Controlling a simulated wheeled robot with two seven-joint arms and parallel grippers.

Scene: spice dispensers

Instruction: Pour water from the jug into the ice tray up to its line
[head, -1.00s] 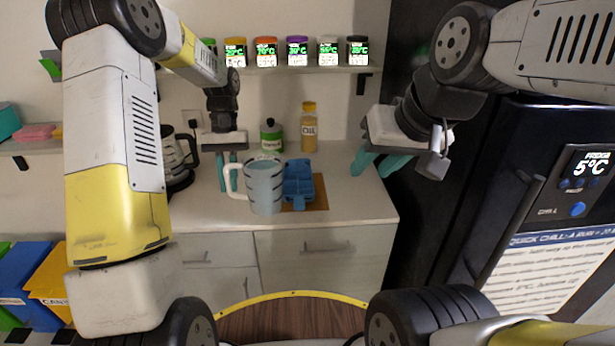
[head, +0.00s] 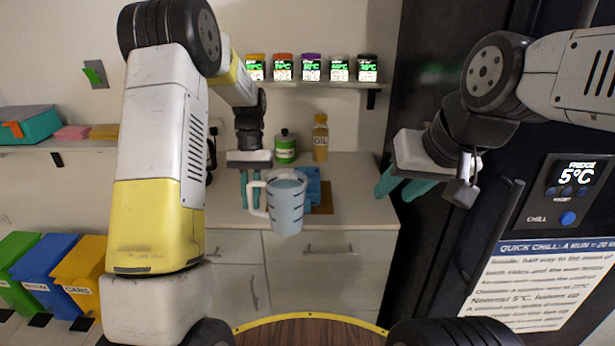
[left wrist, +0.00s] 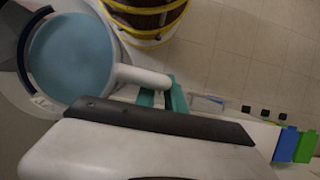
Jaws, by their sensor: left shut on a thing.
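The jug (head: 286,208) is pale blue-grey with dark marks on its side and a white handle. It looks upright, and its lower part overlaps the counter's front edge in the head view. My left gripper (head: 250,207) is shut on its handle; the left wrist view shows the handle (left wrist: 140,77) at the teal fingers (left wrist: 164,97). Blue water (left wrist: 72,55) shows inside the jug from above. The blue ice tray (head: 314,188) is behind and right of the jug, partly hidden by it; its line cannot be made out. My right gripper (head: 400,188) is open and empty at the right.
The tray sits on a brown board (head: 324,204) on the counter (head: 355,200). A green bottle (head: 286,148) and an oil bottle (head: 320,138) stand at the back. Spice jars line the shelf (head: 318,84) above. The dark fridge (head: 450,225) stands at the right.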

